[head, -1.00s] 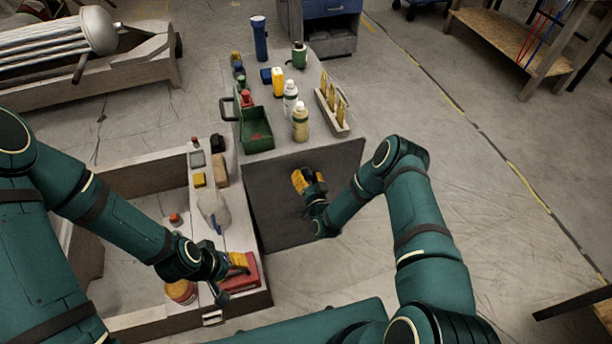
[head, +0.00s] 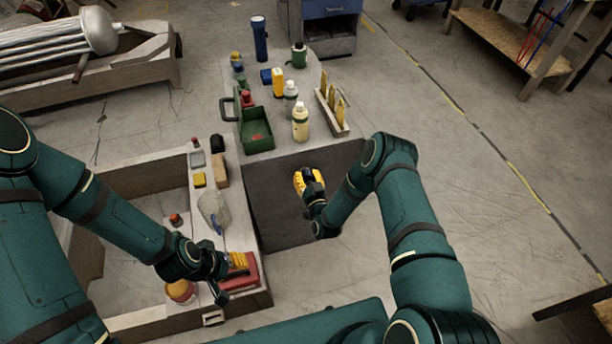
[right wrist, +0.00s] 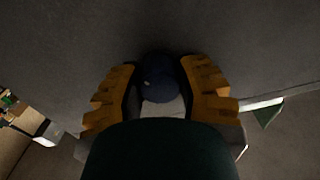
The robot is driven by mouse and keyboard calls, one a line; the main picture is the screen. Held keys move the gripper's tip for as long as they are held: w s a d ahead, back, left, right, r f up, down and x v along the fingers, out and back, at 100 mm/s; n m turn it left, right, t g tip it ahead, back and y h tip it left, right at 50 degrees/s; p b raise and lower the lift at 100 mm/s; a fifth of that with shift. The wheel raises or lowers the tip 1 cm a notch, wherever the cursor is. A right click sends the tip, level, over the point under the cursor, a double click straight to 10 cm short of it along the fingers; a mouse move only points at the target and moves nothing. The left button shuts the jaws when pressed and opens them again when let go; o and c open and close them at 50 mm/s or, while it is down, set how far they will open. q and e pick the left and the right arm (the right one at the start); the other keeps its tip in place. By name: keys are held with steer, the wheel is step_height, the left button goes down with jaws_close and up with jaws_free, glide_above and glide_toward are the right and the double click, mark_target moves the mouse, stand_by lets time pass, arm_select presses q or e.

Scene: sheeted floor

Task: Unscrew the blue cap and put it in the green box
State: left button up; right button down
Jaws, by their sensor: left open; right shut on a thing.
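My right gripper (head: 309,180) is in front of the dark grey end face of the cart (head: 275,205), its yellow fingers pointing towards that face. In the right wrist view, my right gripper (right wrist: 160,88) is shut on a dark blue round thing (right wrist: 159,76) that looks like the blue cap. A pale part shows just below it; I cannot tell whether the two are joined. The fingers hide the cap in the head view. The green box (head: 258,145) stands open on the cart top. My left gripper (head: 233,277) is open at a red thing (head: 252,283) on the near bench.
Two bottles (head: 300,124) and a wooden rack (head: 328,108) stand right of the green box. A pale jug (head: 211,207) and small blocks stand on the left bench (head: 238,236). The floor to the right of the cart is clear.

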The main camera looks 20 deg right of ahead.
steer(key=n, duration=0.5)
steer(key=shift+a, duration=0.1)
steer(key=n, duration=1)
steer(key=shift+n, duration=0.3)
steer(key=c, duration=0.6)
jaws_free()
steer(key=shift+o, duration=0.2)
steer(key=shift+c, duration=0.9)
